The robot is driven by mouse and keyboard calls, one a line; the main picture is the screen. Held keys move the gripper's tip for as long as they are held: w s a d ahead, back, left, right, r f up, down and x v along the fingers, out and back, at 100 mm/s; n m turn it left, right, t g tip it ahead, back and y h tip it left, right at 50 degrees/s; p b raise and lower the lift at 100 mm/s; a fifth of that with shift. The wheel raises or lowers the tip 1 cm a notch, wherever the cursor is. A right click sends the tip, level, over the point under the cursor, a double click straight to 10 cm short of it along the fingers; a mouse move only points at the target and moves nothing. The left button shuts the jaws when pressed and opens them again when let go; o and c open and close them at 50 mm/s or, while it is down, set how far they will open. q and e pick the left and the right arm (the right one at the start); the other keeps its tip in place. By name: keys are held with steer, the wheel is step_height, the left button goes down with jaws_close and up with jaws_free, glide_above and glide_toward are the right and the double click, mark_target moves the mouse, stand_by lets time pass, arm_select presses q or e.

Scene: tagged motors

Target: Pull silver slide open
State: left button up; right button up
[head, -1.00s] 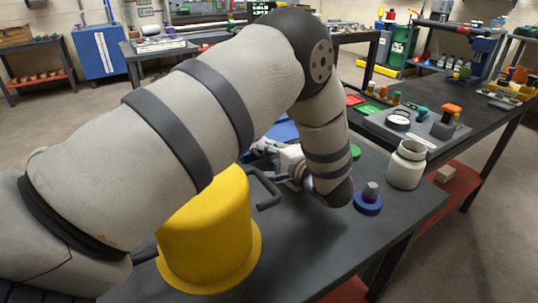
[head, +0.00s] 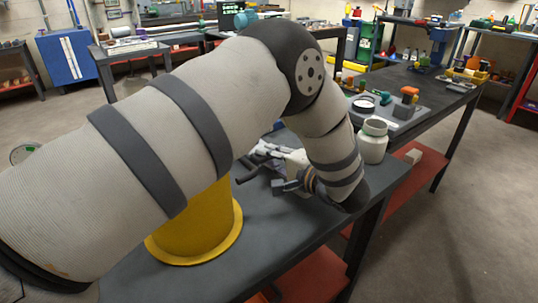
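My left arm crosses the view, and its wrist bends down over the dark workbench (head: 220,265). My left gripper (head: 287,186) points left from the wrist, low over the bench. It is small and partly hidden, so its finger opening is unclear. A white and silver piece (head: 268,151) shows just behind the gripper; I cannot tell whether it is the silver slide or whether the gripper touches it. A dark bar (head: 246,178) lies left of the gripper. My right gripper is out of view.
A yellow flanged cylinder (head: 195,232) stands on the bench under my forearm. A white jar (head: 373,143) stands beyond my wrist, near a grey tray (head: 400,118) with small parts. The bench's front left area is clear.

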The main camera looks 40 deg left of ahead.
arm_select(q)
steer(key=shift+o, duration=0.5)
steer(key=shift+f, duration=0.35)
steer(key=shift+r, duration=0.25)
steer(key=v, duration=1.2)
